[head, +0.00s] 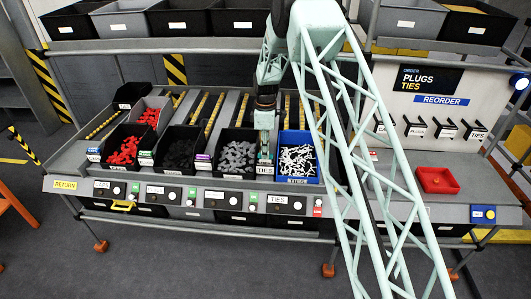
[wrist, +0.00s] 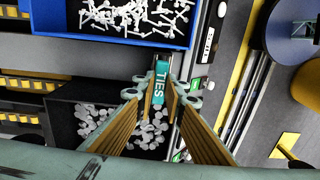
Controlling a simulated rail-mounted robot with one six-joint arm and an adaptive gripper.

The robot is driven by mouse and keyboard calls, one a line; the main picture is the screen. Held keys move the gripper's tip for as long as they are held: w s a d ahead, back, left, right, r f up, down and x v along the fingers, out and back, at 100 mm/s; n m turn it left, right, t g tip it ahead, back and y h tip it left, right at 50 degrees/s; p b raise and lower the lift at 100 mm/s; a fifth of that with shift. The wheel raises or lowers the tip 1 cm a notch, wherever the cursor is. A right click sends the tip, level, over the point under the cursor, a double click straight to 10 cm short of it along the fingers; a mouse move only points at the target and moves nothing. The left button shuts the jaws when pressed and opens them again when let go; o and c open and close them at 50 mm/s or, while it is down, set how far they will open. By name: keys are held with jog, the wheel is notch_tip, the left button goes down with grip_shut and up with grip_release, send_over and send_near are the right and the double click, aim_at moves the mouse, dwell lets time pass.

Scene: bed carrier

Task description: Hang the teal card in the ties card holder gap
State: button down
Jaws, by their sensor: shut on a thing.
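The teal card (wrist: 157,92), lettered TIES, is between the fingers of my gripper (wrist: 160,100) in the wrist view. My gripper is shut on it. In the head view my gripper (head: 264,138) is low over the front of the rack, between the grey-parts bin and the blue bin. A card holder (head: 265,168) marked TIES shows just below it at the front edge. The fingers and card partly hide this spot, so I cannot tell whether the card touches the holder or its gap.
The blue bin (head: 281,158) of white ties is close on the right. The black bin (head: 222,168) of grey parts is close on the left. A reorder board (head: 430,90) with several black holders and a red tray (head: 457,188) are at the right.

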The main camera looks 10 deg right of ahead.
jog(key=shift+f+b, duration=0.65)
jog(key=shift+f, duration=0.7)
dwell(0.4)
jog(key=c, duration=2.6)
grip_release()
jog(key=shift+o, duration=0.2)
jog(key=shift+r, duration=0.2)
notch_tip(320, 180, up, 11)
jog(key=shift+f, duration=0.2)
jog(key=shift+r, duration=0.5)
